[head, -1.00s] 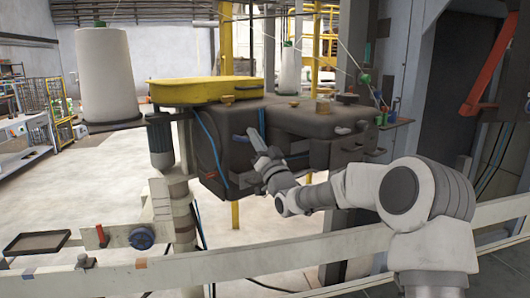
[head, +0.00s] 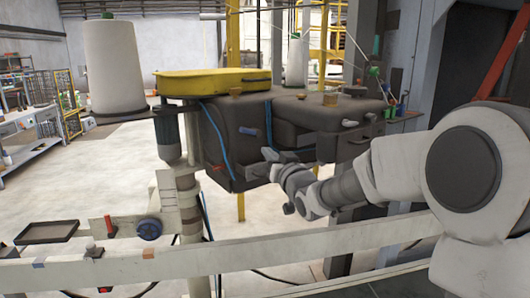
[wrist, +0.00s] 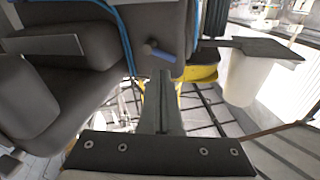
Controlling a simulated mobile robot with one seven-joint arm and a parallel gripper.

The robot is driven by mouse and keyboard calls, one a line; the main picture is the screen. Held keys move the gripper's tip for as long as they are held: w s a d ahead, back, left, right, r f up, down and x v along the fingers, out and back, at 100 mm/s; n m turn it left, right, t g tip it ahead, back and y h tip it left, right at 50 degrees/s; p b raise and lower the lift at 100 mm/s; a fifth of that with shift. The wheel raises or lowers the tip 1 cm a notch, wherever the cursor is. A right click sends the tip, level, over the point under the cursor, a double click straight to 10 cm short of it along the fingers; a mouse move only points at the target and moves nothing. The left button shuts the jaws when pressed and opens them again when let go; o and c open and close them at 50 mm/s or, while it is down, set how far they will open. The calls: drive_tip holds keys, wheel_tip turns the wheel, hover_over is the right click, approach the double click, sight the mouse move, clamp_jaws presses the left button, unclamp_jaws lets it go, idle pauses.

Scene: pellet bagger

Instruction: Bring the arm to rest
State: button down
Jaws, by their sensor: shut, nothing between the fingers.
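My gripper (head: 268,154) is in front of the dark grey machine head (head: 235,135), below its top edge. In the wrist view my gripper (wrist: 162,78) shows its two fingers pressed together with nothing between them. A small blue-grey handle (head: 247,131) on the machine's front is a little above and left of the fingertips. The handle also shows in the wrist view (wrist: 160,53), just beyond the fingertips. I cannot tell the exact gap between them. My arm reaches in from the right of the head view.
A yellow cover (head: 213,83) tops the machine. A pale rail (head: 260,268) crosses the foreground below my arm. A white thread cone (head: 113,68) stands at left, and a dark tray (head: 47,232) sits low left. Open floor (head: 110,165) lies behind.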

drive_tip(key=s+d+f+m+g+h, duration=0.1)
drive_tip(key=s+d+f+g+h, duration=0.2)
drive_tip(key=s, duration=1)
drive_tip(key=s+d+f+m+g+h, duration=0.1)
drive_tip(key=s+d+f+g+h, duration=0.3)
drive_tip(key=s, duration=0.9)
drive_tip(key=s+d+f+m+g, duration=0.15)
drive_tip(key=s+d+g, duration=0.35)
drive_tip(key=s, duration=0.8)
wheel_tip(320, 180, up, 12)
drive_tip(key=p, duration=1.3)
drive_tip(key=shift+s+d+n, duration=0.35)
drive_tip(key=shift+s, duration=0.05)
